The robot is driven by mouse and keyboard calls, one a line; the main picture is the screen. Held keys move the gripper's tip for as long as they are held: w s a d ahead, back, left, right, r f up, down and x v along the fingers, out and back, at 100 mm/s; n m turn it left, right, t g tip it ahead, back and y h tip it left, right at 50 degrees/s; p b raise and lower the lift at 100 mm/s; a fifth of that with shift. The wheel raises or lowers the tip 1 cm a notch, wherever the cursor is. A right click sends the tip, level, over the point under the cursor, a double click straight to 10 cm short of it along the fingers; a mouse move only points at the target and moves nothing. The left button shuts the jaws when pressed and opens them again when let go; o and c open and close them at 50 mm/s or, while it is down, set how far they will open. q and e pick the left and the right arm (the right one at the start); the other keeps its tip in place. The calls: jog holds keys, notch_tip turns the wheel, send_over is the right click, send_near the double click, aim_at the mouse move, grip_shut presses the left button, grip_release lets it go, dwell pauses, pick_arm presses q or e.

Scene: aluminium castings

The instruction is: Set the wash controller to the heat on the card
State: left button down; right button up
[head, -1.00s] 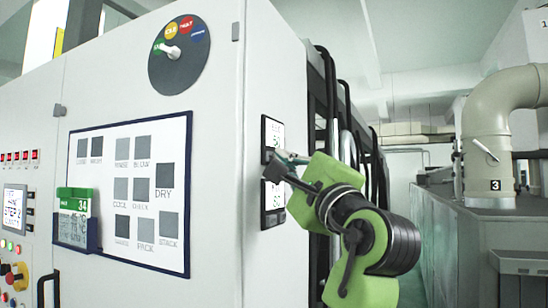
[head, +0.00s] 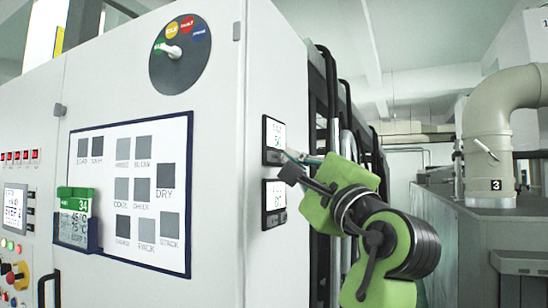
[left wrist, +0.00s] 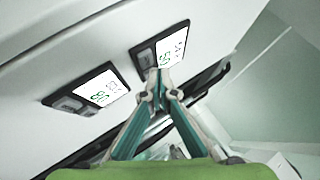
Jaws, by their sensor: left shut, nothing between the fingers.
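Two small controllers with lit displays hang one above the other on the machine's side: the upper controller (head: 273,130) and the lower controller (head: 275,195). Their figures are too blurred to read surely. In the left wrist view the nearer one (left wrist: 172,47) has its buttons partly behind my fingertips; the other (left wrist: 103,89) is at left. My left gripper (head: 290,162) is shut and empty, tips close to the upper controller's lower edge; contact cannot be told. It also shows in the left wrist view (left wrist: 157,84). The card (head: 73,225), green-topped and marked 34, lists temperatures in small print. My right gripper is out of view.
The machine front carries a rotary dial (head: 180,52), a board of grey squares (head: 130,185) and a button panel (head: 17,210) at far left. Dark pipes (head: 335,110) run behind the controllers. A big duct (head: 490,130) stands at right across an open aisle.

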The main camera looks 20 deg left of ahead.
pick_arm(q)
jog(key=shift+s+d+p, duration=0.1)
jog(key=shift+d+p, duration=0.3)
jog(key=shift+d, duration=2)
